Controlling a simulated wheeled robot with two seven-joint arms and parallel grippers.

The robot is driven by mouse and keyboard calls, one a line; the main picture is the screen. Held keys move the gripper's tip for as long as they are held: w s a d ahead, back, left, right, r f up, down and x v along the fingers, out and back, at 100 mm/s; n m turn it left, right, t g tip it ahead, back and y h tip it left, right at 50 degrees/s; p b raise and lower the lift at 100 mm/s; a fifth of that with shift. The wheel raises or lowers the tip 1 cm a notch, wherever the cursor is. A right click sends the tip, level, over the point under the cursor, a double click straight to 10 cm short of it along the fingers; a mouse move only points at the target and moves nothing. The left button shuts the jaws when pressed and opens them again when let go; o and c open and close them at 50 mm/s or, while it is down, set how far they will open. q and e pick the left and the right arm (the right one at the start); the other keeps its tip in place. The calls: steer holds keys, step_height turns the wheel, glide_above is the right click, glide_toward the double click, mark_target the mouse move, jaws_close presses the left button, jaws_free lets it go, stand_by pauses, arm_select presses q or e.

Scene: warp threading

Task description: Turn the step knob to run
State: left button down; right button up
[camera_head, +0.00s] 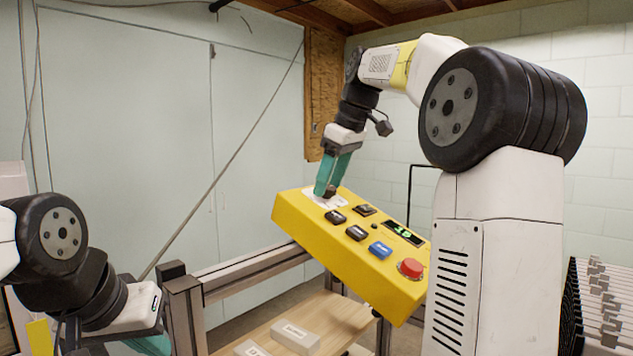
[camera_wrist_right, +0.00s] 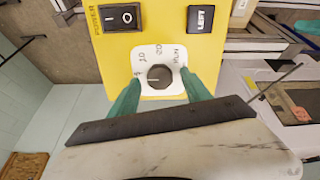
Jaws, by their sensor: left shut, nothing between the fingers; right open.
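The yellow control box (camera_head: 345,278) hangs tilted in the middle of the head view. Its dark step knob (camera_head: 331,191) sits on a white dial plate at the box's far left end. In the right wrist view the round knob (camera_wrist_right: 159,77) shows a pale line that seems to point left, and the plate has printed marks, one reading RUN at its right. My right gripper (camera_head: 327,188) is at the knob, its teal fingers open on either side of it; any contact is unclear. My left gripper (camera_head: 150,345) is shut and empty at the bottom left, partly cut off.
Below are a metal frame (camera_head: 255,270) and a wooden shelf (camera_head: 325,318) with pale labelled blocks (camera_head: 296,335).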

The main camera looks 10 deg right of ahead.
jaws_close()
stand_by(0.3)
